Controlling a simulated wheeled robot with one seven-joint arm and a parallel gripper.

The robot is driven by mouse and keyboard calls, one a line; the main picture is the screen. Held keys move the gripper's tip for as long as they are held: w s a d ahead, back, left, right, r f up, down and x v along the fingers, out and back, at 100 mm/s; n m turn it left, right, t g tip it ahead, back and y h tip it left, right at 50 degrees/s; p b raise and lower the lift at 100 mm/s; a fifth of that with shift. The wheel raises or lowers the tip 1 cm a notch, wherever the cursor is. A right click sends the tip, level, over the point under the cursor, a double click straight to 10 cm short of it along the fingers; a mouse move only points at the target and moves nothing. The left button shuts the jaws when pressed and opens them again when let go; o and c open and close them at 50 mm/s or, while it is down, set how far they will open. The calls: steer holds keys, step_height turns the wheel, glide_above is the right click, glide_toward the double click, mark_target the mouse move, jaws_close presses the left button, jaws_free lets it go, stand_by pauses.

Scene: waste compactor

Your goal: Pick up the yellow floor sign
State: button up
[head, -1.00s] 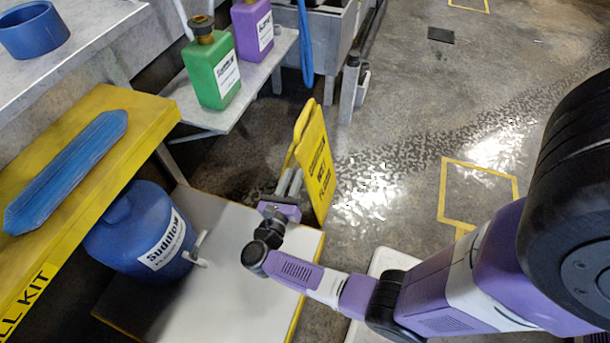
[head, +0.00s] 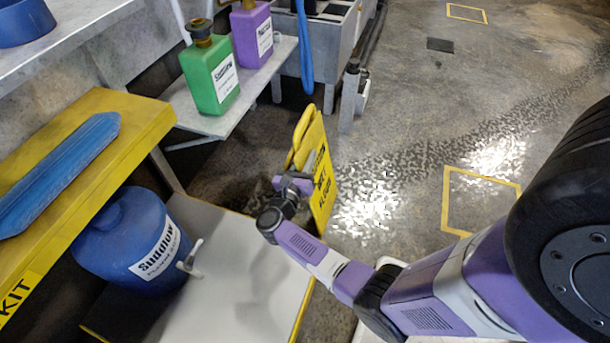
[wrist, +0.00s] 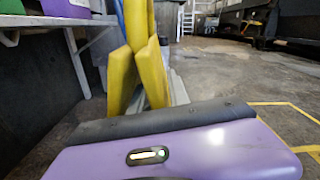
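The yellow floor sign (head: 321,178) stands upright on the floor in the middle of the head view, just beyond the white platform. My gripper (head: 297,172) is at the sign's left side, with its fingers largely hidden by the sign and my own wrist. In the wrist view, the sign's two yellow panels (wrist: 153,72) rise right in front of my purple palm. Grey finger parts show beside and behind the panels. I cannot tell whether the fingers are closed on a panel or still apart.
A white platform (head: 235,262) with a yellow edge lies below my arm, with a blue drum (head: 130,240) on it. A shelf with green (head: 210,75) and purple (head: 251,35) jugs stands behind. Open floor lies right of the sign.

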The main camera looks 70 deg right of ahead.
steer(key=shift+d, duration=0.5)
jaws_close()
stand_by(1.0)
steer(key=shift+w+r, duration=0.1)
